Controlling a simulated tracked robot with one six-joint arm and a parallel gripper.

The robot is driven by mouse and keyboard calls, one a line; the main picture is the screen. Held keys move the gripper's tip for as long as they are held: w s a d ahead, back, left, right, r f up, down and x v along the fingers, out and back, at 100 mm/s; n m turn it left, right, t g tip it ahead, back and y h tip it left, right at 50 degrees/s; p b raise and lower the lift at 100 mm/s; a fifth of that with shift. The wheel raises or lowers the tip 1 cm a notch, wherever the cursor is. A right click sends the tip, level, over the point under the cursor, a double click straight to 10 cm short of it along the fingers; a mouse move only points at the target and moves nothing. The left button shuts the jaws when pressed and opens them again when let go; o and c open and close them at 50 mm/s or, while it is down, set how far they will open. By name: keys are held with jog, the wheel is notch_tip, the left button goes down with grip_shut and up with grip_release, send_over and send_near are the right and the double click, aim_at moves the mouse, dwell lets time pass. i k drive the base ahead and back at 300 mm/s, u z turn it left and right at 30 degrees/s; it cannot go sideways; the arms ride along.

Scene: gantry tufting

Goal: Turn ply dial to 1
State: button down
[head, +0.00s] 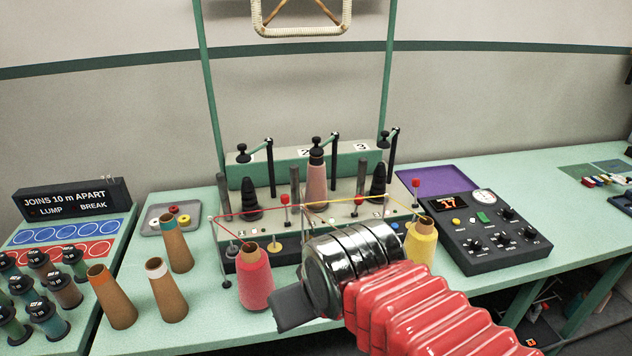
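A dark control box (462,256) sits on the bench at the right. It carries several black knobs, including one upper right (508,213) and three along the front: left (475,244), middle (503,238) and right (530,233). Their labels and pointer settings are too small to read, so I cannot tell which is the ply dial. My gripper (291,309) is at the lower middle, left of and well apart from the box. Its dark grey fingers point left, and I see no gap or held object.
A pink yarn cone (255,278) stands close behind my gripper, and a yellow cone (421,243) stands between my arm and the box. A creel stand (345,165) fills the back, with threads strung across. Bare cones (166,290) stand left.

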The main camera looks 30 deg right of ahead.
aim_at(531, 232)
jog(key=z, duration=1.15)
